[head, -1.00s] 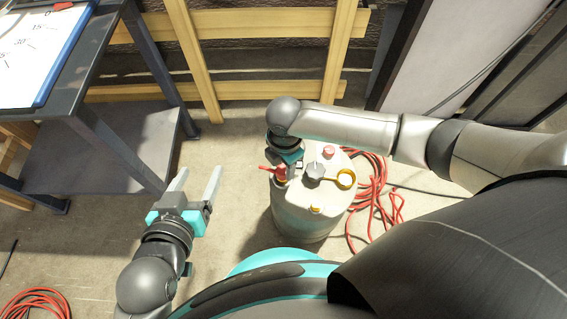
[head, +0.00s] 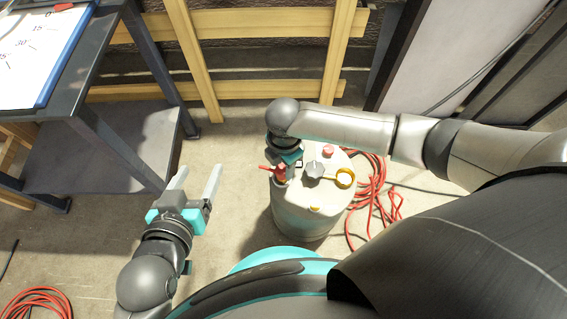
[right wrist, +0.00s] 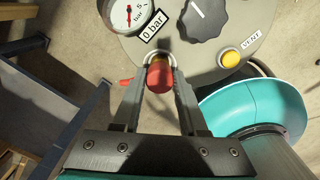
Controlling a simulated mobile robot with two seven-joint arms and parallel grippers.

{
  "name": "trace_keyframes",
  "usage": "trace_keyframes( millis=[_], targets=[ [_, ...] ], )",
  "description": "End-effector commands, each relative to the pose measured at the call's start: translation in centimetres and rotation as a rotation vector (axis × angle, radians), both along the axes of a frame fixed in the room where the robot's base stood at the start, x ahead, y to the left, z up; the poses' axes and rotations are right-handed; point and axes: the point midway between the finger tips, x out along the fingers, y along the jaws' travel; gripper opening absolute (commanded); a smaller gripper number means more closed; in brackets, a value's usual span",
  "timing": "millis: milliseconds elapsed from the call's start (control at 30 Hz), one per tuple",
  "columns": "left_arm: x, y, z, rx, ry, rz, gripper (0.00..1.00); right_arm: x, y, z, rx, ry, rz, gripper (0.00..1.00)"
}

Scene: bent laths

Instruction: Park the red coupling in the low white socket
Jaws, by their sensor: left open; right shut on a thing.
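The red coupling (right wrist: 158,76) is between the fingers of my right gripper (right wrist: 158,88), which is shut on it. It also shows in the head view (head: 281,173), at the left edge of the pale drum's top (head: 302,192). In the right wrist view a pale ring (right wrist: 173,58), perhaps the low white socket, shows around the coupling's far end. I cannot tell whether the coupling is seated in it or just above it. My left gripper (head: 196,182) is open and empty, left of the drum.
The drum top carries a dark knob (right wrist: 203,16), a pressure gauge (right wrist: 127,14), a yellow vent button (right wrist: 230,59) and a red button (head: 328,151). Red hose (head: 374,190) lies right of the drum. A grey metal table (head: 75,85) stands at left.

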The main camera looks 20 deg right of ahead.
Motion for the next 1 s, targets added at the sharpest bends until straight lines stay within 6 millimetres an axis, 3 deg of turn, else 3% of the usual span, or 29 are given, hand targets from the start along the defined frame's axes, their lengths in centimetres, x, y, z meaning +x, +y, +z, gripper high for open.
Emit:
trace_keyframes(
  millis=[1000],
  targets=[
    [0.00,0.00,0.66,0.000,0.000,0.000,0.69,0.01,0.07,-0.11,0.001,-0.001,0.000,0.00]
  ],
)
